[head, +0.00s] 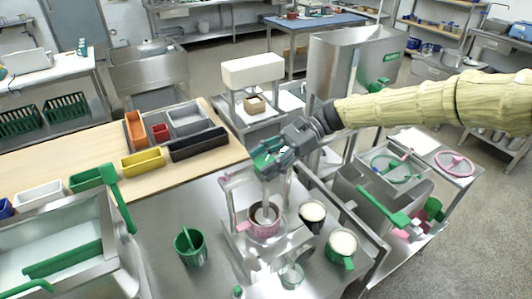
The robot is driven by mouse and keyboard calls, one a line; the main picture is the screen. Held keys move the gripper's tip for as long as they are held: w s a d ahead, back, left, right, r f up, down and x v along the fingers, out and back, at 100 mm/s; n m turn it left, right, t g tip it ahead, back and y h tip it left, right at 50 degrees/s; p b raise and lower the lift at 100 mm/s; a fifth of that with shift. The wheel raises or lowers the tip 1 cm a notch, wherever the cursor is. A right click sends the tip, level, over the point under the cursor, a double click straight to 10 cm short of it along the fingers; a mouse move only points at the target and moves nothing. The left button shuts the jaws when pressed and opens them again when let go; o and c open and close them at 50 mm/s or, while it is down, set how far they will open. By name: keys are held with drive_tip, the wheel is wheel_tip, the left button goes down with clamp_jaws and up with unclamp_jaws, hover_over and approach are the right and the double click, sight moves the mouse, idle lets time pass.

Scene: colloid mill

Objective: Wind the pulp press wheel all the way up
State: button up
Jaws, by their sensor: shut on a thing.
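A small press stands on the steel table in the head view, with a pale pink-white frame (229,192) and an upright spindle (265,205). The spindle's lower end is inside a pink pot (264,227) under the frame. My gripper (268,166) is at the top of the press, reaching in from the right. It is shut on what appears to be the green press wheel (261,161), of which only small parts show. The fingers hide most of the wheel, and its turn angle cannot be told.
A green mug (189,247) stands left of the press. A dark cup (312,214), a green-handled cup (341,246) and a clear glass (291,274) stand close on its right and front. A steel machine with a green lever (382,205) is at right.

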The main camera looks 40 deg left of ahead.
drive_tip(key=shift+n+h, duration=0.4)
drive_tip(key=o, duration=1)
drive_tip(key=v, duration=1.2)
drive_tip(key=shift+w+f, duration=0.1)
drive_tip(key=shift+f, duration=0.05)
